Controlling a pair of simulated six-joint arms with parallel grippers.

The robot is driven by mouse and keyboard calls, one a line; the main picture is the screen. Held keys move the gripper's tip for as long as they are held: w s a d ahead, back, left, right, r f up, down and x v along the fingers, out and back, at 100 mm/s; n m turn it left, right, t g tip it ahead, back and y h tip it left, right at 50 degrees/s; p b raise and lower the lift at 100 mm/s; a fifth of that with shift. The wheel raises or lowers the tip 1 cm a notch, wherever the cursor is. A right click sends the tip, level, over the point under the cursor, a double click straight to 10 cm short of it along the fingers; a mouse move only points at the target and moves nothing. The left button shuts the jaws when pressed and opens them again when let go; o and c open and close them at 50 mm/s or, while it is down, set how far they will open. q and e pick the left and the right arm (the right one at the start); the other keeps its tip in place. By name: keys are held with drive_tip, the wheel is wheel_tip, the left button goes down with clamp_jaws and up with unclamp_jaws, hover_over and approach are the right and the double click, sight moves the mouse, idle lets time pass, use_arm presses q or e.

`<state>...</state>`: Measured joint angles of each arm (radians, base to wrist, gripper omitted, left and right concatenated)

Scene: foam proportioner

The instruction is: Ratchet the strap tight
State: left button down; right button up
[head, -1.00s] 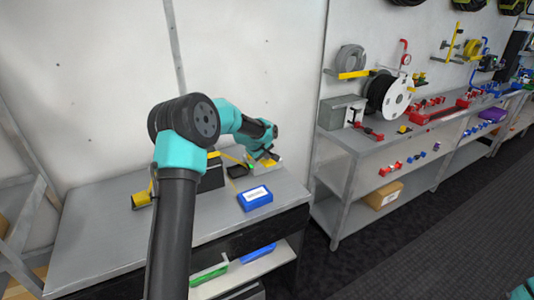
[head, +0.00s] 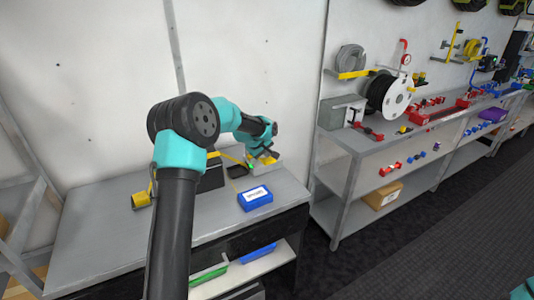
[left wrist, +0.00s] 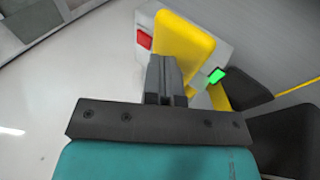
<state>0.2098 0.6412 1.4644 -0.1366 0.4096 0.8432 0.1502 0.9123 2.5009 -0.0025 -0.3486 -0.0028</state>
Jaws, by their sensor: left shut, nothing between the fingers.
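The ratchet (head: 261,168) is a light grey block with a yellow handle, near the back right of the left bench. In the left wrist view its yellow handle (left wrist: 188,42) stands in front of my fingers, with a red piece beside it and a lit green spot. The yellow strap (head: 232,158) runs left from the ratchet toward a dark block; a thin length also shows in the left wrist view (left wrist: 300,86). My left gripper (head: 268,156) is shut and empty, right at the handle; I cannot tell whether it touches.
A blue box (head: 255,198) lies near the bench's front edge. A dark block (head: 210,178) and a yellow piece (head: 141,199) stand to the left. Bare bench top (head: 105,225) lies at the left. A shelf unit with a cable reel (head: 388,97) stands to the right.

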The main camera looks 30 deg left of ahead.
use_arm(q)
drive_tip(key=shift+w+a+r, duration=0.15)
drive_tip(key=shift+a+r, duration=0.05)
drive_tip(key=shift+r, duration=0.5)
drive_tip(key=shift+w+a+r, duration=0.1)
drive_tip(key=shift+a+r, duration=0.15)
drive_tip(key=shift+r, duration=0.4)
drive_tip(key=shift+w+a+r, duration=0.15)
drive_tip(key=shift+a+r, duration=0.05)
drive_tip(key=shift+r, duration=0.5)
drive_tip(key=shift+r, duration=0.1)
drive_tip(key=r, duration=0.1)
drive_tip(key=a+r, duration=0.1)
drive_tip(key=r, duration=0.1)
drive_tip(key=w+r, duration=0.1)
drive_tip(key=shift+a+r, duration=0.2)
drive_tip(key=shift+r, duration=0.05)
